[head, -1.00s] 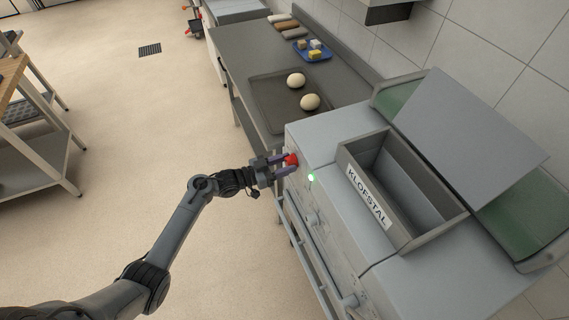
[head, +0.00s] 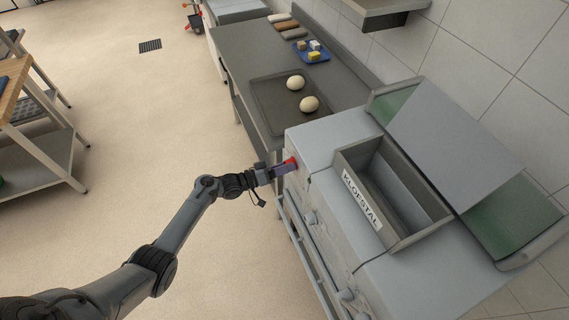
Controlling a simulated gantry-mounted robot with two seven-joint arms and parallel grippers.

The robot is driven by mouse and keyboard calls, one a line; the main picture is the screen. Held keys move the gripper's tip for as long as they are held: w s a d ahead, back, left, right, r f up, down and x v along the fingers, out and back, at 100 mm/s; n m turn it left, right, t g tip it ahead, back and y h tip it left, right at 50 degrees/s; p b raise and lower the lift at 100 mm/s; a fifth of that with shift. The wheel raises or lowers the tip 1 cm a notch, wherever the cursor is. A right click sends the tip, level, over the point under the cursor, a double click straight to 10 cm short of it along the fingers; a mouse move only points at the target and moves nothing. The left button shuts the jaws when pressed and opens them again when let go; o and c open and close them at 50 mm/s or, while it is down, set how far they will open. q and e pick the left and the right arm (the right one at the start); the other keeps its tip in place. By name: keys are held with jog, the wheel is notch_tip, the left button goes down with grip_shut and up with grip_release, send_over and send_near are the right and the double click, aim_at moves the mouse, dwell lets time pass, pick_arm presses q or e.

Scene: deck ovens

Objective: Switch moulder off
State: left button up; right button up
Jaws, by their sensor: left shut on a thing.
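The moulder (head: 318,150) is a grey machine at the right of the head view, with an open hopper labelled KLOFSTAL on top. A red knob (head: 291,162) sits on its front face near the far corner. My left gripper (head: 285,168) is at the knob, shut on it, and its fingers look turned, one over the other from this view. The gripper hides part of the knob. No green light shows on the moulder's front now. My right gripper is not in view.
Behind the moulder, a grey bench (head: 240,50) carries a dark tray (head: 262,109) with two dough balls, a blue tray (head: 324,57) with small blocks, and several loaves. A rack (head: 40,140) stands at the left. The floor between is clear.

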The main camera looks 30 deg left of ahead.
pick_arm(q)
jog(key=shift+n+p, duration=1.55)
jog(key=shift+n, duration=2.85)
jog(key=o, duration=1)
jog(key=shift+o, duration=0.2)
jog(key=p+v, duration=0.1)
jog(key=v, duration=0.9)
jog(key=shift+s+a, duration=0.25)
jog(key=shift+s, duration=0.1)
